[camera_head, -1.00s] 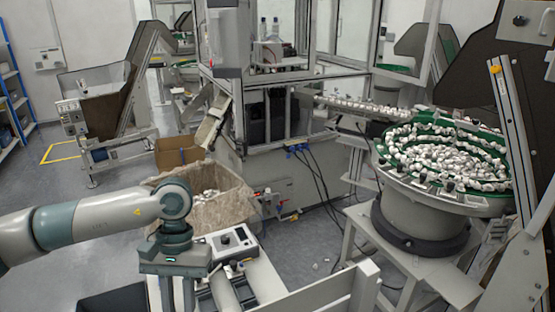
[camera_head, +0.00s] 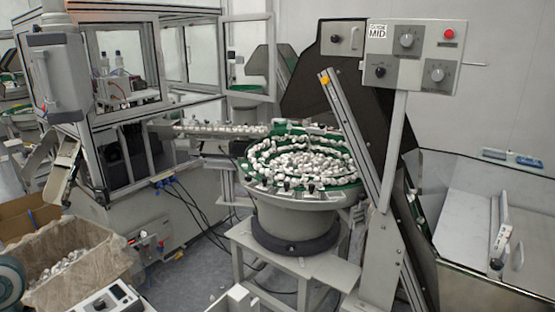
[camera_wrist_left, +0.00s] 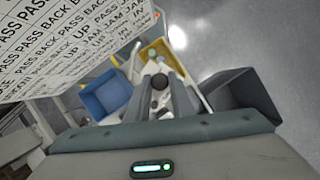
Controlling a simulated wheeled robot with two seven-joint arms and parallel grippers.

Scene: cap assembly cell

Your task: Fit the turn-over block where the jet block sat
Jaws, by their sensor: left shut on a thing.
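My left gripper (camera_wrist_left: 158,72) shows in the left wrist view, its two grey fingers shut on a small part (camera_wrist_left: 160,82) with a dark round top. I cannot tell from its shape which block it is. In the head view only a bit of my left arm shows at the lower left edge, and the gripper is out of view. The bowl feeder (camera_head: 290,207), grey with a green track full of white caps, stands at the middle of the head view. I cannot make out a jet block or an empty seat on its track. My right gripper is not in view.
A control box (camera_head: 415,52) stands on a post right of the bowl. A metal hopper (camera_head: 470,285) is at the right. A lined carton (camera_head: 95,280) is at lower left. The wrist view shows a blue bin (camera_wrist_left: 105,97), a yellow tray (camera_wrist_left: 175,62), a dark bin (camera_wrist_left: 243,92) and a printed sheet (camera_wrist_left: 60,45).

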